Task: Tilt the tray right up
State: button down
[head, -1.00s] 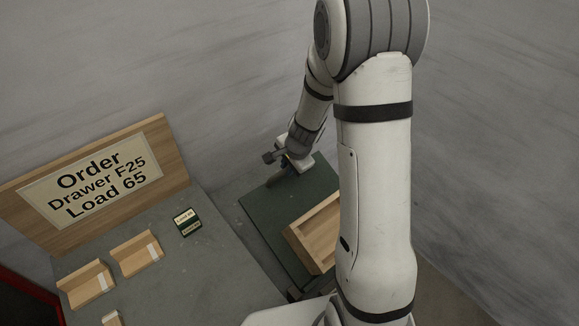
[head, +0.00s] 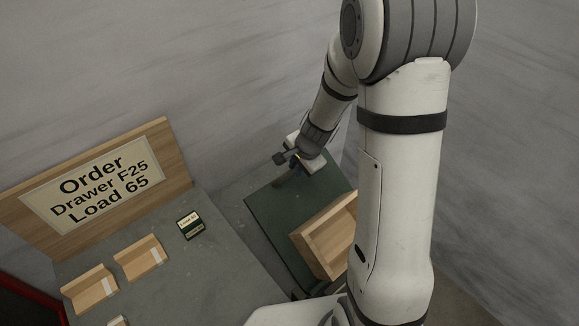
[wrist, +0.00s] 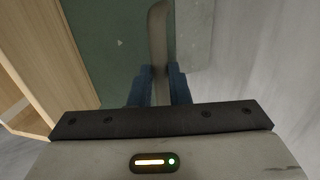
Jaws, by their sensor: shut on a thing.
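The tray (head: 275,222) is a dark green flat board beyond the grey table in the head view. In the head view my gripper (head: 292,172) is at the tray's far edge. A light wooden open box (head: 325,240) rests on the tray's near right part, partly hidden by my arm. I cannot tell the tray's exact tilt.
Grey walls are close behind the tray and at right.

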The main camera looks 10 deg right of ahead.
jog(key=c, duration=1.6)
grip_release()
jog(key=shift+s+d+f, duration=0.4)
jog(key=shift+s+f, duration=0.1)
jog(key=shift+s, duration=0.2)
jog(key=shift+o, duration=1.2)
jog(key=shift+w+a+r, duration=0.1)
jog(key=shift+a+r, duration=0.05)
jog(key=shift+r, duration=0.1)
jog(key=shift+r, duration=0.3)
jog(key=p+v, duration=0.2)
jog(key=v, duration=0.5)
jog(key=shift+r, duration=0.15)
